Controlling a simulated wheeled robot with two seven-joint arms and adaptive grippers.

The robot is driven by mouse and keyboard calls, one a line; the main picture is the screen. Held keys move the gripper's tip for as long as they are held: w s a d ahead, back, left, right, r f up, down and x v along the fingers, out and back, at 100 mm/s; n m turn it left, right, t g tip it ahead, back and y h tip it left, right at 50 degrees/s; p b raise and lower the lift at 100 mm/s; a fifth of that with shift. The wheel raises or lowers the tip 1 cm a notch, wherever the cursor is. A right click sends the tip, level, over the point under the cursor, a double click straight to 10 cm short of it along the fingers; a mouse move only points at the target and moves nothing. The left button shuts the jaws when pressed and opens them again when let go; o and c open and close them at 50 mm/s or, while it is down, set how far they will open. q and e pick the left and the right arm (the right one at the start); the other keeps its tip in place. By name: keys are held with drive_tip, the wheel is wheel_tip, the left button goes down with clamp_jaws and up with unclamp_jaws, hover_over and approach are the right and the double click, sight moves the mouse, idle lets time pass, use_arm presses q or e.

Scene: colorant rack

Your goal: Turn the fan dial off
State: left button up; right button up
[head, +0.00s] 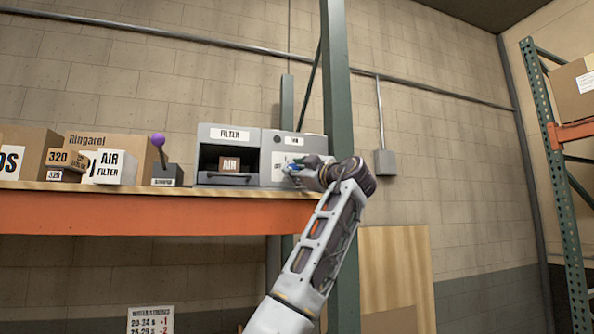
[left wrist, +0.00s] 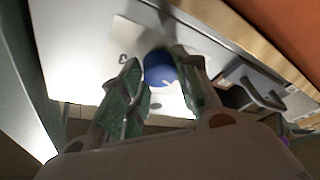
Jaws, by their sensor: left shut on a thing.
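The grey box labelled FAN (head: 308,140) stands at the right end of the shelf, with a pale panel on its front. The round blue fan dial (left wrist: 160,68) sits on that panel; a bit of blue (head: 295,168) shows in the head view beside my gripper. My left gripper (head: 293,171) reaches up to the box front. In the left wrist view its two green-padded fingers (left wrist: 157,82) are on either side of the dial, shut on it. The dial's pointer is not clear, and some panel markings are hidden. My right gripper is not in view.
Left of the fan box is a grey FILTER box (head: 228,133) with an AIR carton (head: 231,164) inside and a handle. A purple-knobbed lever (head: 158,140) and cartons stand further left. A green rack post (head: 337,100) rises close beside my arm.

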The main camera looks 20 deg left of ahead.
use_arm(q)
drive_tip(key=shift+n+g, duration=0.3)
drive_tip(key=shift+n, duration=0.3)
drive_tip(key=o, duration=1)
drive_tip(key=shift+s+d, duration=0.1)
drive_tip(key=shift+v, duration=5.9)
drive_tip(key=shift+f, duration=0.1)
